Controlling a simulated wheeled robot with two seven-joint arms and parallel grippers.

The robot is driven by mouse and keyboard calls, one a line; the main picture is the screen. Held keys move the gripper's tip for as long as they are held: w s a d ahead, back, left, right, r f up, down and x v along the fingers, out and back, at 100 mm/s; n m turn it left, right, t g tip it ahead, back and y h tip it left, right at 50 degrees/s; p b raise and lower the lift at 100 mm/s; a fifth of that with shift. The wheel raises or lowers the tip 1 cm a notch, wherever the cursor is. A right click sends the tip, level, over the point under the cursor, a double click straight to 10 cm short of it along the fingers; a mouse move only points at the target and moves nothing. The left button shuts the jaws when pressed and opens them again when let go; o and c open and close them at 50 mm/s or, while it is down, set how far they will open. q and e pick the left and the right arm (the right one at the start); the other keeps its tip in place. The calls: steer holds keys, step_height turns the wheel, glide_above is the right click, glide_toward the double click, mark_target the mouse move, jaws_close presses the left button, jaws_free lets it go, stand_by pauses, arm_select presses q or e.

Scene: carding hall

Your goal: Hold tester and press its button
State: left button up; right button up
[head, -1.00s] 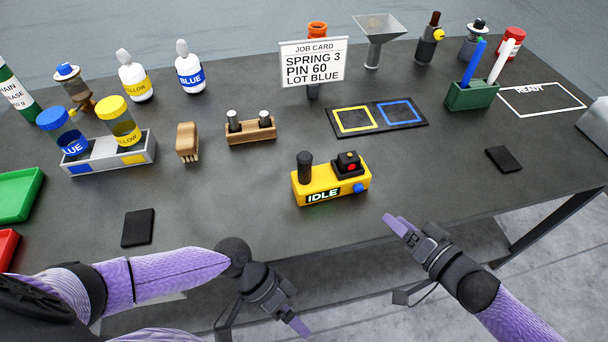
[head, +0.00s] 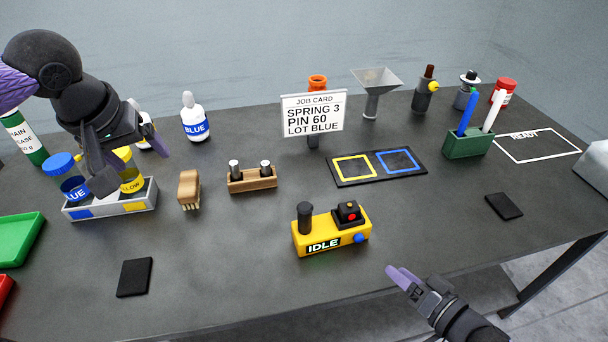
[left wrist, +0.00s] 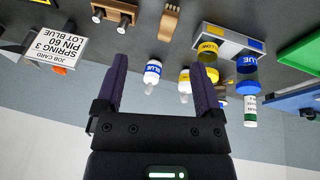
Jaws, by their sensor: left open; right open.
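The yellow tester (head: 330,240) stands on the dark table near its front middle. It has a black upright handle (head: 305,217), a red button (head: 351,215) on a black block, a blue knob (head: 360,239) and a display reading IDLE. My left gripper (head: 130,162) is open and empty, raised over the back left of the table by the yellow-lidded jar, far from the tester. Its two fingers also show in the left wrist view (left wrist: 160,78), where the tester is out of sight. My right gripper (head: 402,286) is open and empty at the front edge, right of and below the tester.
A jar rack (head: 110,206), brush (head: 189,188) and wooden pin block (head: 252,180) stand left of the tester. Behind it are a job card (head: 313,114) and marked mat (head: 376,166). Black pads (head: 134,277) (head: 503,206) lie on either side. The table around the tester is clear.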

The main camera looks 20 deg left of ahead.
arm_select(q)
step_height(320, 180, down, 4)
steer(key=w+m+h, duration=0.1)
steer(key=w+m, duration=0.1)
steer(key=m+g, duration=0.4)
steer(key=m, duration=1)
glide_above(304, 206)
steer(key=f, duration=0.4)
steer(key=shift+w+a+f, duration=0.1)
steer(key=shift+a+f, duration=0.2)
steer(key=shift+f, duration=0.05)
steer(key=shift+d+f, duration=0.2)
steer(key=shift+d, duration=0.05)
step_height(304, 206, down, 9)
steer(key=shift+d+f, duration=0.1)
steer(key=shift+f, duration=0.1)
jaws_close()
